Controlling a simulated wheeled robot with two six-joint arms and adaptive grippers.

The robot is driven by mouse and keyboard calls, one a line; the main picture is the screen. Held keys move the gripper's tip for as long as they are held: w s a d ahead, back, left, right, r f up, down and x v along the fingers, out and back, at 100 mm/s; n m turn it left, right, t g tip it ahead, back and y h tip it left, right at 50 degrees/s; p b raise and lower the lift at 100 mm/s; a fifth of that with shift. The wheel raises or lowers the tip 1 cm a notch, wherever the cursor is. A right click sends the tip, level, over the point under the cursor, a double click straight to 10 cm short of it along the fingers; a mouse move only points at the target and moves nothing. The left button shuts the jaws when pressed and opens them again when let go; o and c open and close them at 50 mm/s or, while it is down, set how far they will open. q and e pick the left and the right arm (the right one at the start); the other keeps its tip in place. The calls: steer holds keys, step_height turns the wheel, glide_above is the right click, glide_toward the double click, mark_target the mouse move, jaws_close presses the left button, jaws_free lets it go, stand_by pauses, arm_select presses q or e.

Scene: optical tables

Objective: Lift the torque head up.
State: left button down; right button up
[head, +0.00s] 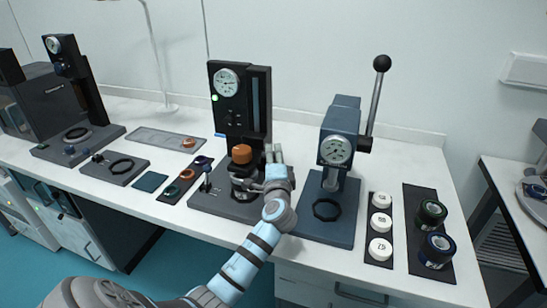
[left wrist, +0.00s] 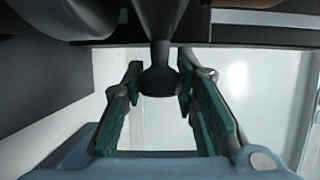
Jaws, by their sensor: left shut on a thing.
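The middle tester (head: 240,110) has a dark column with a round dial, a green light and an orange cap (head: 241,154) below them. I take its dark upper part to be the torque head. The knob is hidden in the head view. My right gripper is not in view.
A blue press (head: 338,170) with a tall lever stands close to the right of my left gripper. Coloured rings (head: 187,174) and a grey tray (head: 165,139) are left of the tester.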

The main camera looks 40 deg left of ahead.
arm_select(q)
step_height(320, 180, up, 8)
steer(key=p, duration=0.8)
steer(key=shift+r, duration=0.25)
steer(key=shift+f, duration=0.3)
steer(key=c, duration=1.3)
jaws_free()
steer(key=shift+d, duration=0.1)
steer(key=v, duration=1.2)
